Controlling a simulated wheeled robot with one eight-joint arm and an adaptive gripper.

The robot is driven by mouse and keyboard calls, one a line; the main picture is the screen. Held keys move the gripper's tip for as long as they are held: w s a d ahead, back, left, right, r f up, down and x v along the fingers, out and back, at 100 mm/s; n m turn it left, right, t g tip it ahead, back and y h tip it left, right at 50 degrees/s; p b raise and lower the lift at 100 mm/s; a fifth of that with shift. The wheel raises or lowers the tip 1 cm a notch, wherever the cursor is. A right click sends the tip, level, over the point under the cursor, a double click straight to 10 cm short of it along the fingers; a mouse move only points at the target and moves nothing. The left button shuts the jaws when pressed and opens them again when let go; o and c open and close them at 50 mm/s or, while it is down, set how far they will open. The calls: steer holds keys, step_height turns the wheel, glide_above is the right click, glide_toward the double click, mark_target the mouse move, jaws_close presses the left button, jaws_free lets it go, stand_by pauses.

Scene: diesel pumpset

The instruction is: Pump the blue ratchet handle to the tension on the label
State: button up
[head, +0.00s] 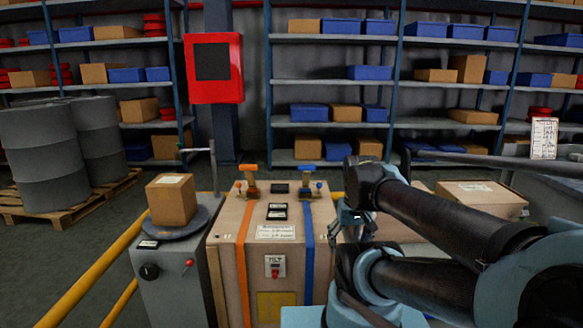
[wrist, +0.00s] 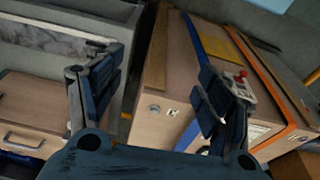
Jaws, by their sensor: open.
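A wooden crate (head: 290,262) stands in the middle of the head view, with a blue strap (head: 309,255) and an orange strap (head: 243,262) over it. The blue ratchet handle (head: 309,177) sits on top at the right, above the blue strap. The orange ratchet (head: 248,176) sits at the left. A white label (head: 275,232) is on the crate's front; its text is too small to read. My gripper (head: 354,226) is right of the crate, lower than the blue ratchet and apart from it. In the wrist view, my gripper (wrist: 155,97) is open and empty; the blue ratchet does not show there.
Small dark displays (head: 277,211) lie between the ratchets. A tilt indicator (head: 275,267) is on the crate front. Another carton (head: 483,198) is at right, behind my arm. Shelves and drums stand farther back.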

steer(key=w+r, duration=0.2)
steer(key=r, duration=0.1)
steer(key=w+r, duration=0.1)
steer(key=r, duration=0.1)
steer(key=shift+w+a, duration=0.2)
steer(key=shift+w, duration=0.2)
jaws_close()
steer(key=w+a+r, duration=0.3)
steer(key=w+r, duration=0.4)
steer(key=w, duration=0.4)
steer(key=w+a+r, duration=0.3)
steer(key=w+r, duration=0.5)
steer(key=w, duration=0.4)
steer(key=w+a+r+g, duration=0.1)
steer(key=w+a+r, duration=0.1)
steer(key=w+r, duration=0.5)
steer(key=w, duration=0.4)
steer(key=shift+w+a+r+m, duration=0.3)
steer(key=shift+w+a+r, duration=0.05)
steer(key=shift+w+a, duration=0.05)
